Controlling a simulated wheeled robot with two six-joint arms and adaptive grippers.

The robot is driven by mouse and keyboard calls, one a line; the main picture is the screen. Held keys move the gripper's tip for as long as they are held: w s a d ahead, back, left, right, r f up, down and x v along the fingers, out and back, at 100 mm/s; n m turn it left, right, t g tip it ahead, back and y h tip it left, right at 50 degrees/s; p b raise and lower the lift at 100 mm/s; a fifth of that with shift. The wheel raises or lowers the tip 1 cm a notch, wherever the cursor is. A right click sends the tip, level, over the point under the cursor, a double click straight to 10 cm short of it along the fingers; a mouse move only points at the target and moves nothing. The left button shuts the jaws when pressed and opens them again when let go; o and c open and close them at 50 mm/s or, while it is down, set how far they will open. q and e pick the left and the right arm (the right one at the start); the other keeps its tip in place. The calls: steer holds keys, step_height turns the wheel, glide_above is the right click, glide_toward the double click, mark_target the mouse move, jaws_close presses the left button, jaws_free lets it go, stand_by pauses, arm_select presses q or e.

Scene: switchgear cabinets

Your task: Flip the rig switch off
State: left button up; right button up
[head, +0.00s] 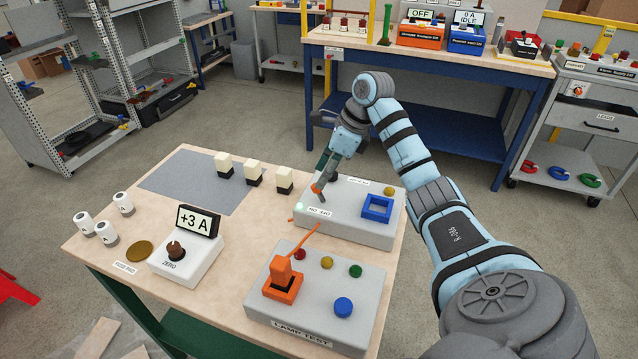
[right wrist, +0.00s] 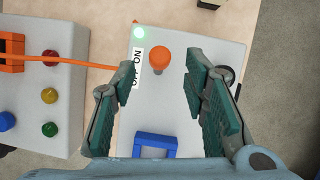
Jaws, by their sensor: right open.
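The rig switch (head: 317,187) is an orange knob on a grey box (head: 350,225), beside an ON/OFF label (head: 319,212). The switch also shows in the right wrist view (right wrist: 160,59), with the label (right wrist: 137,67) to its left. A green lamp (right wrist: 139,33) glows near the label's end. My right gripper (head: 324,184) is down at the switch. In the right wrist view the gripper (right wrist: 162,75) is open, its fingers either side of the knob's line and apart from it. Its fingertips partly hide the switch in the head view. My left gripper is not in view.
A blue square frame (head: 377,208) sits on the same box. The lamp test box (head: 315,300) with an orange lever (head: 284,276) and coloured buttons stands in front. A +3 A meter (head: 199,221) and black-and-white blocks (head: 254,173) are on the table's left side.

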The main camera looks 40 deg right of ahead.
mark_target(319, 193)
steer(key=x, duration=0.4)
steer(key=shift+r, duration=0.1)
steer(key=shift+c, duration=0.3)
